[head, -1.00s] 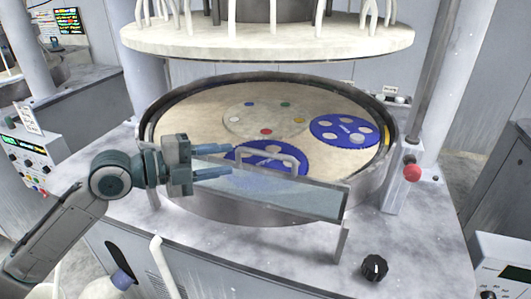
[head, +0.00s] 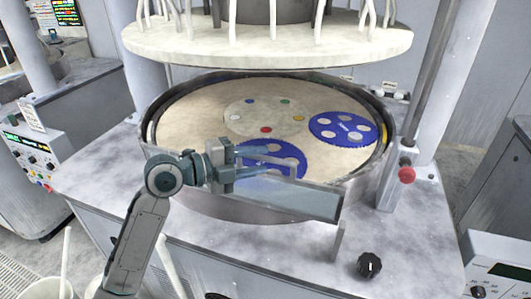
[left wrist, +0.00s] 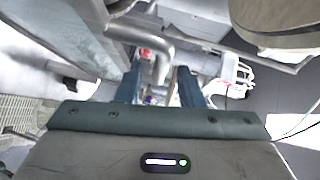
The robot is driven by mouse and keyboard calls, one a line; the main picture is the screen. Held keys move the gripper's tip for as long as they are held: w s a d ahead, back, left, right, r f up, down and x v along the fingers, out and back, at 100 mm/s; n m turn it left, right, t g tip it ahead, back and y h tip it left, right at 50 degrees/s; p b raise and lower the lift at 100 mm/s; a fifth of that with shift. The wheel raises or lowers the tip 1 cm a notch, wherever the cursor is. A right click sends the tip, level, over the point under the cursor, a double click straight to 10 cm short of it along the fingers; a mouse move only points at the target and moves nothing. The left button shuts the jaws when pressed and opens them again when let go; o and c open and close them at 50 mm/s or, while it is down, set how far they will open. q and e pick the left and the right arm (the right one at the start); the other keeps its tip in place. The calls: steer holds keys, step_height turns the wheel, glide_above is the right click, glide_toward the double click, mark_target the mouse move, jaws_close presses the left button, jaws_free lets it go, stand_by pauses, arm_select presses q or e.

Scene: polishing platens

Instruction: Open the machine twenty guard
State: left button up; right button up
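The guard (head: 290,198) is a clear, bluish panel along the front rim of the round polishing platen. It stands low and tilted, with a metal bar handle (head: 294,165) on its top side. My left gripper (head: 264,165) is at this handle, coming from the left. In the left wrist view, its two fingers (left wrist: 160,88) are apart. The bent metal handle (left wrist: 163,55) shows between and beyond them, with a gap visible on either side. I cannot tell whether a finger touches it. My right gripper is not in view.
The platen (head: 195,115) holds blue carrier discs (head: 343,128). A large pale upper plate (head: 270,42) hangs above. A red button (head: 407,175) stands right of the basin, and a black knob (head: 369,265) sits on the front deck. A control box (head: 497,270) is at lower right.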

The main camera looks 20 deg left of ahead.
arm_select(q)
steer(key=shift+p+x, duration=0.55)
steer(key=shift+x, duration=0.8)
jaws_close()
